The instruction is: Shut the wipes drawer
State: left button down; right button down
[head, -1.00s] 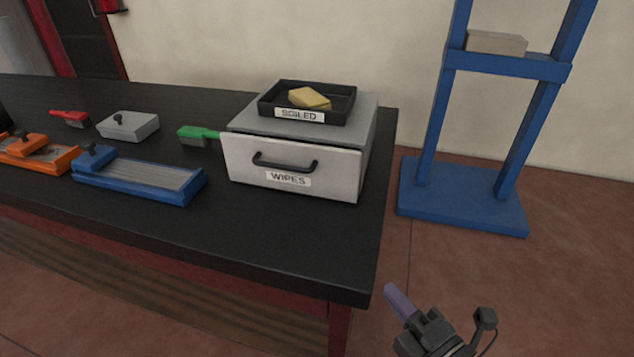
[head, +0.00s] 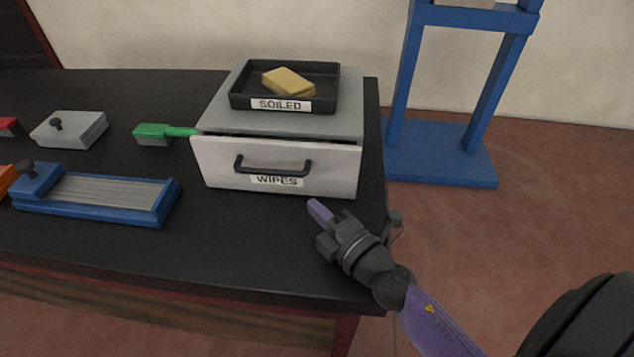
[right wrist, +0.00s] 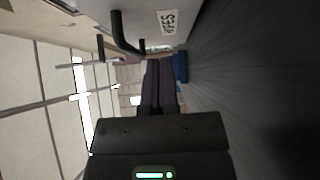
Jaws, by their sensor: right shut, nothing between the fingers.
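The wipes drawer (head: 215,165) is a light grey front with a black bar handle (head: 273,168) and a WIPES label, set in a grey box (head: 218,117) on the black table. A dark gap shows along its top edge, so it stands slightly open. My right gripper (head: 318,211) is shut and empty, just in front of and below the drawer's right part, apart from it in the head view. In the right wrist view the fingers (right wrist: 160,85) are together, with the handle (right wrist: 124,35) and label at the top. My left gripper is not in view.
A black SOILED tray (head: 240,99) with yellow cloths (head: 288,82) sits on the box. A green-handled brush (head: 155,133), a blue-framed block (head: 98,198) and a grey block (head: 70,130) lie to the left. A blue stand (head: 440,150) is on the floor at right.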

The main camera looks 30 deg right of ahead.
aim_at(319, 178)
jog(key=w, duration=0.1)
jog(key=w+d, duration=0.1)
jog(key=w, duration=0.1)
jog(key=shift+w+d, duration=0.3)
jog(key=shift+w, duration=0.1)
jog(key=shift+w+d, duration=0.25)
jog(key=shift+w, duration=0.05)
jog(key=shift+w+d+b, duration=0.3)
jog(key=shift+w+d, duration=0.4)
jog(key=shift+w, duration=0.25)
jog(key=shift+r, duration=0.2)
